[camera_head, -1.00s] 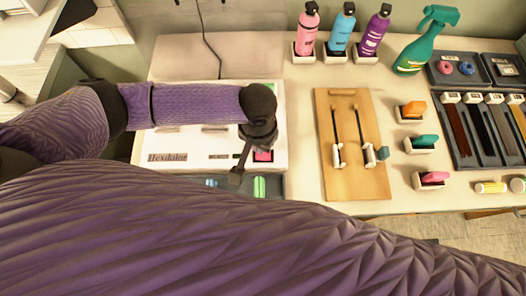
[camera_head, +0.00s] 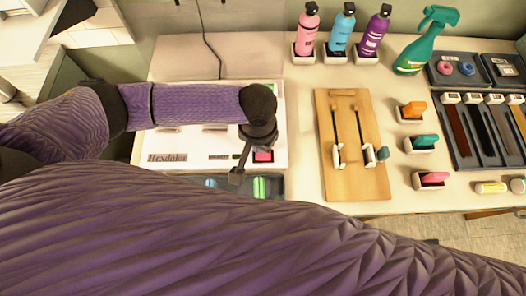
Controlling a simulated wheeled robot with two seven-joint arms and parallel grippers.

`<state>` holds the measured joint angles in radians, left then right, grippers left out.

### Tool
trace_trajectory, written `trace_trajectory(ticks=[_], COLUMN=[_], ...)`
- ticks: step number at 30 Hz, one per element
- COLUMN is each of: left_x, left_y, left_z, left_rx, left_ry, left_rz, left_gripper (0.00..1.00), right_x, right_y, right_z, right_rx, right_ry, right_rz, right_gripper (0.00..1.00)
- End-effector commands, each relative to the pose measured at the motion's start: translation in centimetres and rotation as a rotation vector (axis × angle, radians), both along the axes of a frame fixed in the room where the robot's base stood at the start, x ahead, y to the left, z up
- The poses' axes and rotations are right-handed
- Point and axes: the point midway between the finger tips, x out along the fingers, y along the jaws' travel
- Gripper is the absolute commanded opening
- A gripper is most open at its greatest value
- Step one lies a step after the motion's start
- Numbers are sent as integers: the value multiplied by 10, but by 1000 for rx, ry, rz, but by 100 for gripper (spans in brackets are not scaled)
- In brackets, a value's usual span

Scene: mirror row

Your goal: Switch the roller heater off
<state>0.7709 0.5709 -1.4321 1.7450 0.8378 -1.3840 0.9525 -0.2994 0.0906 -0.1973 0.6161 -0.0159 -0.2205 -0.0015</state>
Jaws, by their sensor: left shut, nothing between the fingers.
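The roller heater is a white box (camera_head: 185,143) marked "Hexdalor" on the counter, left of centre. My left gripper (camera_head: 238,177) is shut and empty, pointing down at the heater's front edge, just left of and nearer than the switch. I cannot tell whether it touches the heater. My forearm hides much of the heater's top. My right gripper is not in view.
A dark tray (camera_head: 226,183) with a green item lies at the heater's front. To the right are a wooden board (camera_head: 352,180) with two slim tools, several bottles in holders, a green spray bottle (camera_head: 424,42) and small coloured blocks. A dark cord (camera_head: 212,45) runs behind the heater.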

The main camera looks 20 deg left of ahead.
Motion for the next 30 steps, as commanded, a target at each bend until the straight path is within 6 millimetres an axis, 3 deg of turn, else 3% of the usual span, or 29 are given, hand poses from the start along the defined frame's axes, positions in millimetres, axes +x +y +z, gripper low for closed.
trace_trajectory(ticks=[30], left_x=[0], left_y=[0], left_z=[-7], left_rx=[0], left_ry=[0], left_rz=[0], left_gripper=[0], right_x=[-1], right_y=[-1], right_z=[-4], right_rx=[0], right_ry=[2], right_rz=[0], right_gripper=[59])
